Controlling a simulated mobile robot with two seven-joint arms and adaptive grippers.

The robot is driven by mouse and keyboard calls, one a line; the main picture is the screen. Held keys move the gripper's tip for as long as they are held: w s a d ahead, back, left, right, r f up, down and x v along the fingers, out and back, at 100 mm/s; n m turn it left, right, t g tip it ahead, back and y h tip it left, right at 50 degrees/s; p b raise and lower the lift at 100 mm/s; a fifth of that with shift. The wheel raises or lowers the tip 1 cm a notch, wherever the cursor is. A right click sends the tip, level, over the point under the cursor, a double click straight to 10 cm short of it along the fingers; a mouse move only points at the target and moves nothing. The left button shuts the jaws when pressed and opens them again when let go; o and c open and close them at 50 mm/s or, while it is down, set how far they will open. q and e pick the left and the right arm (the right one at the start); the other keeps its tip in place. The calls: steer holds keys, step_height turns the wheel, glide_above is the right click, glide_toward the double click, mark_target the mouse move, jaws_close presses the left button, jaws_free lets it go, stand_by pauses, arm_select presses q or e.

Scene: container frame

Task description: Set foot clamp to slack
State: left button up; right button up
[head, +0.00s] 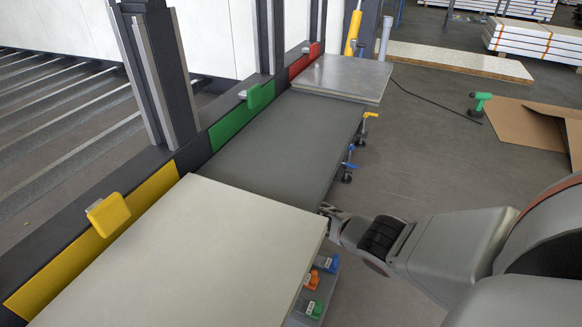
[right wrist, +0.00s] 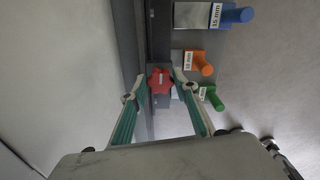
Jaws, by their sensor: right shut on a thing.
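In the right wrist view a red star-shaped knob (right wrist: 160,80) sits on a dark grey block beside a panel edge. The green-sided fingers of my right gripper (right wrist: 161,86) are closed on it, one on each side. In the head view my right gripper (head: 329,213) is at the right edge of the near pale panel, its tips partly hidden there. The red knob does not show in the head view. Whether this knob belongs to the foot clamp is not labelled. My left gripper is not in view.
Labelled blue (right wrist: 236,17), orange (right wrist: 199,63) and green (right wrist: 212,97) pegs lie close to the knob. The near panel (head: 190,260) is beside my arm. Blue-handled (head: 349,163) and yellow-handled (head: 367,117) fittings stand farther along. The floor to the right is mostly open.

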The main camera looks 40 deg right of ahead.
steer(key=shift+s+a+f, duration=0.1)
steer(key=shift+a, duration=0.05)
steer(key=o, duration=1.1)
steer(key=shift+r, duration=0.35)
step_height(320, 180, up, 11)
steer(key=shift+r, duration=0.2)
